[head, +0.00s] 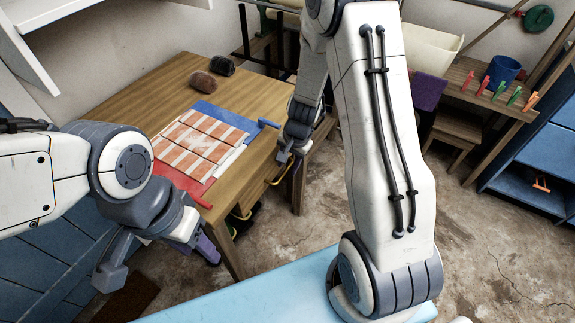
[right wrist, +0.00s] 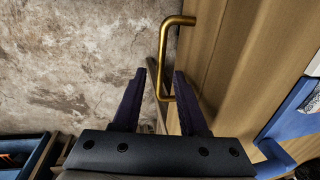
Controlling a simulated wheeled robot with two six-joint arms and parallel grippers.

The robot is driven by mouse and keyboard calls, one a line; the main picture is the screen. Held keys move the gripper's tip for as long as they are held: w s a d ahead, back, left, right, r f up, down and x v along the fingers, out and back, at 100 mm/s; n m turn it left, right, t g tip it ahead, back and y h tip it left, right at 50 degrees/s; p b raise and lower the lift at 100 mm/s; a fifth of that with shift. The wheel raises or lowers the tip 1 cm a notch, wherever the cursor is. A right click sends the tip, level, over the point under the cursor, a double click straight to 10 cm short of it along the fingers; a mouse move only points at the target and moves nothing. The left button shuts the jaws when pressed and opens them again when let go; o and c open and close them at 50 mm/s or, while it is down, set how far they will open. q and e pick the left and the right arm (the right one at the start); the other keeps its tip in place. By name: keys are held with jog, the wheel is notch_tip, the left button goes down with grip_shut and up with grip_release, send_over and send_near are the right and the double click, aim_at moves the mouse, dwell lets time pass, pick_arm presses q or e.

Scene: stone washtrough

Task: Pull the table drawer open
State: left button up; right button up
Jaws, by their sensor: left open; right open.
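The wooden table (head: 165,75) stands at the left in the head view. A brass bar handle (right wrist: 162,50) is on its wooden drawer front (right wrist: 225,60) in the right wrist view. My right gripper (right wrist: 159,72) is open, with its dark fingers either side of the handle's lower part in that view; contact cannot be told. In the head view the right gripper (head: 284,158) is at the table's right side, partly hidden. The drawer's opening gap cannot be made out. My left gripper (head: 208,248) hangs open and empty in front of the table's near corner.
A wooden bench (head: 485,85) with a blue bucket (head: 503,69) and several coloured clips stands at the right. Blue shelving (head: 530,165) is at the far right. Stone floor (head: 480,235) is clear between.

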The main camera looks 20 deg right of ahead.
grip_shut()
dwell(1.4)
